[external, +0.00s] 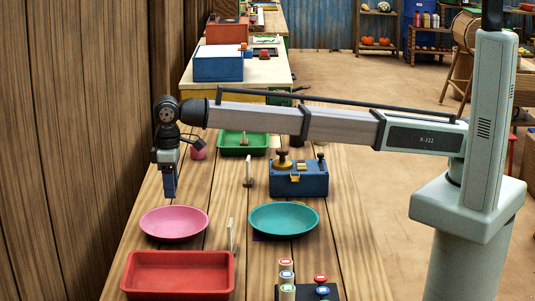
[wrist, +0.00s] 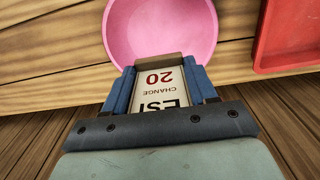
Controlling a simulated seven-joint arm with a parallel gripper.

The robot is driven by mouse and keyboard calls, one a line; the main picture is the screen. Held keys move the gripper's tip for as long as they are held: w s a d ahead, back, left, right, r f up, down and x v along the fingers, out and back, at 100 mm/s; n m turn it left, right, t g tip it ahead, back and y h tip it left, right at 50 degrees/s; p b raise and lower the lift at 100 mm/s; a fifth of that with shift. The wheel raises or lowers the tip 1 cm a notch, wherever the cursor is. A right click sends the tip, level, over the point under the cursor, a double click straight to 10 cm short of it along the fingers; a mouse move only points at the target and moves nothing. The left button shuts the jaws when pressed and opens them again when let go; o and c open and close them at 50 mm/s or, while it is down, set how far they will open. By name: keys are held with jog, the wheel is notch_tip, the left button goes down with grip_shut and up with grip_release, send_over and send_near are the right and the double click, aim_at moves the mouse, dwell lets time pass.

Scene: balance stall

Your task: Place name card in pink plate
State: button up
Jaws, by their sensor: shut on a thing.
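My gripper (external: 169,190) hangs pointing down at the left side of the table, a little behind and above the pink plate (external: 174,223). In the wrist view its blue fingers are shut on the name card (wrist: 160,90), a white card with red and black print and a brown edge. The card lies between the fingers, and its far edge overlaps the near rim of the pink plate (wrist: 160,25) in that view. The plate looks empty where it shows. I cannot tell the card's exact height above the table. In the external view the card is hidden by the fingers.
A red tray (external: 178,274) lies in front of the pink plate, and a teal plate (external: 284,219) to its right. A blue box with weights (external: 299,182) and a green tray (external: 242,143) stand farther back. A wooden wall (external: 80,130) borders the table's left.

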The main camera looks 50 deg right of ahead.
send_near(175, 231)
jog(key=shift+w+f, duration=0.1)
jog(key=shift+f, duration=2.55)
jog(key=o, duration=1.1)
jog(key=shift+o, duration=0.2)
jog(key=shift+r, duration=3.5)
